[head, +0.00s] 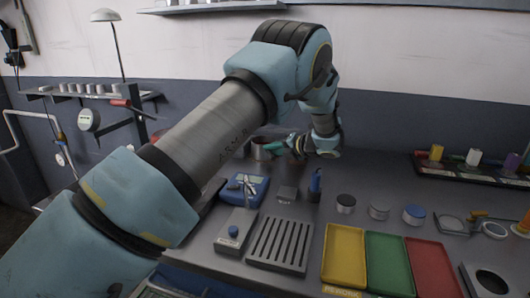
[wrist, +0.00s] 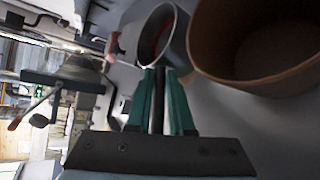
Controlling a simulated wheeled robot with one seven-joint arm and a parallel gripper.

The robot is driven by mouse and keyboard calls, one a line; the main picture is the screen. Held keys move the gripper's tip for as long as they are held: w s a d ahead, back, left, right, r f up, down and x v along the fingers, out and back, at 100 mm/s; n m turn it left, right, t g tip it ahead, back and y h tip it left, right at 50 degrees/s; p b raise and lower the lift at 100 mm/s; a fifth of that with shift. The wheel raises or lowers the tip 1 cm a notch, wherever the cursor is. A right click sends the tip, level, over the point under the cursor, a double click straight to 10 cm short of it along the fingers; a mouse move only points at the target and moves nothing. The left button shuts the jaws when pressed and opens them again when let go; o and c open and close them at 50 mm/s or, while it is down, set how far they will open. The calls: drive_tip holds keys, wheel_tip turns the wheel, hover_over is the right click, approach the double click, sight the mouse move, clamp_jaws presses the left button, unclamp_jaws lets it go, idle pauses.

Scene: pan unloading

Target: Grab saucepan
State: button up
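The saucepan (wrist: 182,47) is a grey metal pan with a reddish inside, at the top centre of the wrist view. In the head view the saucepan (head: 262,152) stands at the back of the bench, left of my gripper (head: 288,146). In the wrist view my gripper (wrist: 160,78) has its green fingers on both sides of the dark handle (wrist: 157,103), close against it. It looks shut on the handle. The handle's far end runs down between the fingers.
A brown pot (wrist: 230,78) stands close to the right of the saucepan in the wrist view. On the bench are a blue scale (head: 248,188), a slotted grey block (head: 280,245) and yellow (head: 344,255), green and red trays. Several small jars stand behind the trays.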

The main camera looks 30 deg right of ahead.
clamp_jaws()
idle(0.9)
